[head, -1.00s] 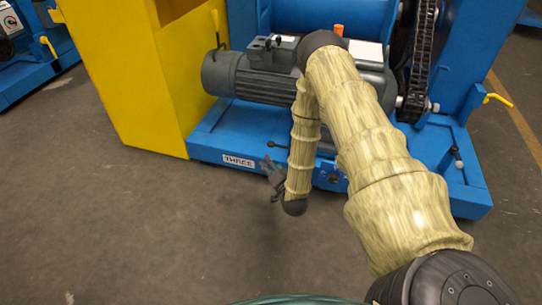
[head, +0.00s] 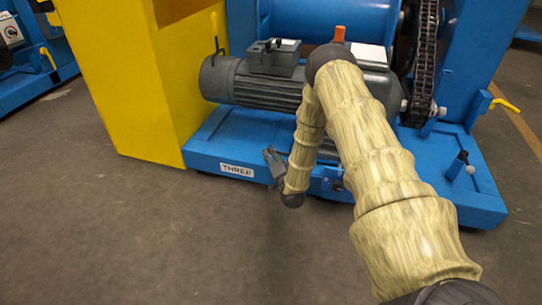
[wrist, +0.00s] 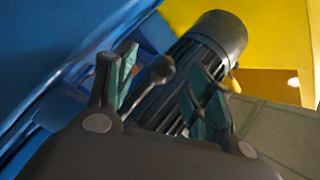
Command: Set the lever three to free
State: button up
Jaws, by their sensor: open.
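The blue machine base (head: 215,150) carries a white label reading THREE (head: 237,170). My gripper (head: 270,155) is at the front edge of this base, just right of the label. In the wrist view my gripper (wrist: 163,80) is open, with one finger on each side of a dark ball knob (wrist: 160,68) on a thin rod, the lever. Whether a finger touches the knob I cannot tell. In the head view my gripper and forearm hide the lever, so its setting cannot be read there.
A grey motor (head: 255,85) sits on the base above my gripper, and a yellow cabinet (head: 120,80) stands to the left. A chain (head: 425,60) runs at the right. A short white-knobbed lever (head: 470,169) is at the right corner. The floor in front is clear.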

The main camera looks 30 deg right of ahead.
jog(key=shift+b+x, duration=0.6)
jog(key=shift+x, duration=1.15)
grip_shut()
